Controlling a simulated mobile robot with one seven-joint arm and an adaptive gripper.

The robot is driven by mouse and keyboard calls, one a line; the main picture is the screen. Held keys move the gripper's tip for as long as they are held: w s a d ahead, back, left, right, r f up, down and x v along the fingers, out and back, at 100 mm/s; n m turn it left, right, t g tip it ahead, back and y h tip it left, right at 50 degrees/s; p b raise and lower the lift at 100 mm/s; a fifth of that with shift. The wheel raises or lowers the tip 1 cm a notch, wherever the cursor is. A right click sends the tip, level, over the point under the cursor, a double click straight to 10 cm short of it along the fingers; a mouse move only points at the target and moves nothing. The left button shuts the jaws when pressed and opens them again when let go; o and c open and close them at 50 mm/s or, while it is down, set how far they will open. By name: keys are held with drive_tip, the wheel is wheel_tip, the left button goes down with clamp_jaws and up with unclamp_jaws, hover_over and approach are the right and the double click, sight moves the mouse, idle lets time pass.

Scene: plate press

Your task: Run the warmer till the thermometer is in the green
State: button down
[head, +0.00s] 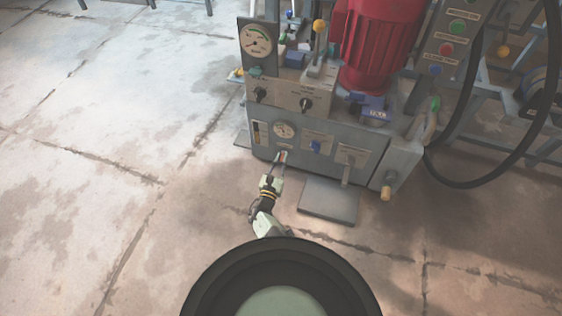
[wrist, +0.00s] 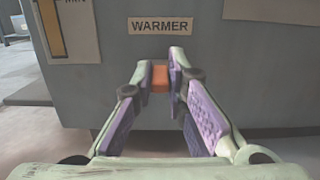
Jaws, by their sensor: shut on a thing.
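The warmer switch (wrist: 160,78) is a small orange-red block on the grey machine front, just under the WARMER label (wrist: 160,26). In the wrist view, my gripper (wrist: 161,72) has its two fingertips closed on the switch from both sides. In the head view, my gripper (head: 281,157) reaches the low front panel, and the switch is mostly hidden by the fingers. A small round dial (head: 284,130), which looks like the thermometer, sits just above the gripper. Its needle and any green band are too small to read.
A strip gauge (head: 258,132) is left of the dial; its yellow column (wrist: 54,28) shows in the wrist view. A foot plate (head: 328,200) lies right of my arm. Floor at left is clear.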

drive_tip(key=c, duration=1.6)
unclamp_jaws()
